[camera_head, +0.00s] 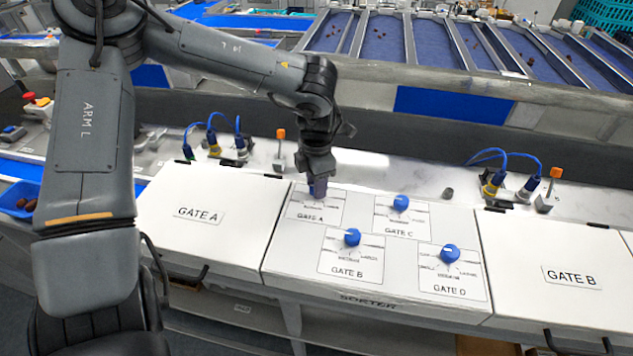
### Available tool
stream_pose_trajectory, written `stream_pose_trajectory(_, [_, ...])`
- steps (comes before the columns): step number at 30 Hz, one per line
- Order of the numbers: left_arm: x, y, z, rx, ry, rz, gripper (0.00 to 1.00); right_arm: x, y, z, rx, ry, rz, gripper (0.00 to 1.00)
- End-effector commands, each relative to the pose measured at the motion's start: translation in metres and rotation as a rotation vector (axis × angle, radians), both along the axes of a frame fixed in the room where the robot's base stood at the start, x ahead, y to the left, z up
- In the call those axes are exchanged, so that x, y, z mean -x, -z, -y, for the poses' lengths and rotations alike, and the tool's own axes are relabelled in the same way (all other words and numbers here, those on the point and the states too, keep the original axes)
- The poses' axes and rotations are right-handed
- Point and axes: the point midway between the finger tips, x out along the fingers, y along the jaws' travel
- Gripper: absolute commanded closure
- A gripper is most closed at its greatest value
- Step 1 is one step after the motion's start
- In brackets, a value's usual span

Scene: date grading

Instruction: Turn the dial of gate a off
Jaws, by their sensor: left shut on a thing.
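The sorter panel (298,262) carries blue dials on white labelled plates. The gate A plate (333,212) is at the panel's upper left. My left gripper (317,190) points down onto this plate and is shut on the gate A dial, which the fingers mostly hide. I cannot read the dial's setting. The gate C dial (400,203) is to the right, the gate B dial (352,237) is below, and the gate D dial (449,253) is at lower right. My right gripper is not in view.
A white lid marked GATE A (240,215) lies left of the panel and one marked GATE B (525,255) right of it. Blue cables (213,122) and orange-topped switches (281,134) stand behind. Blue sorting lanes (380,42) run at the back.

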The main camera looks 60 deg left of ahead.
Motion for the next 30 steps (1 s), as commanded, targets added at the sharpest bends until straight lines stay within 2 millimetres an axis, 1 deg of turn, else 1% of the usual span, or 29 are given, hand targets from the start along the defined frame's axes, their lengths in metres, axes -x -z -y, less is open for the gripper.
stream_pose_trajectory(14, [0.0002,-0.0004,0.0004,0.001,0.018,-0.001,0.94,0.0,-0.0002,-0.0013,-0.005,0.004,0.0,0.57])
stream_pose_trajectory(15, [0.0002,-0.0004,0.0004,0.001,0.018,-0.001,0.62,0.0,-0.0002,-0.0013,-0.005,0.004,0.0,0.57])
stream_pose_trajectory(20, [0.0001,-0.0003,0.0003,0.0,0.017,0.0,0.38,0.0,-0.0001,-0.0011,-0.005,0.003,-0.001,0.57])
stream_pose_trajectory(30, [-0.0002,-0.0021,0.0,0.0,0.016,0.001,0.38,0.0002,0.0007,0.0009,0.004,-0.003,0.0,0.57])
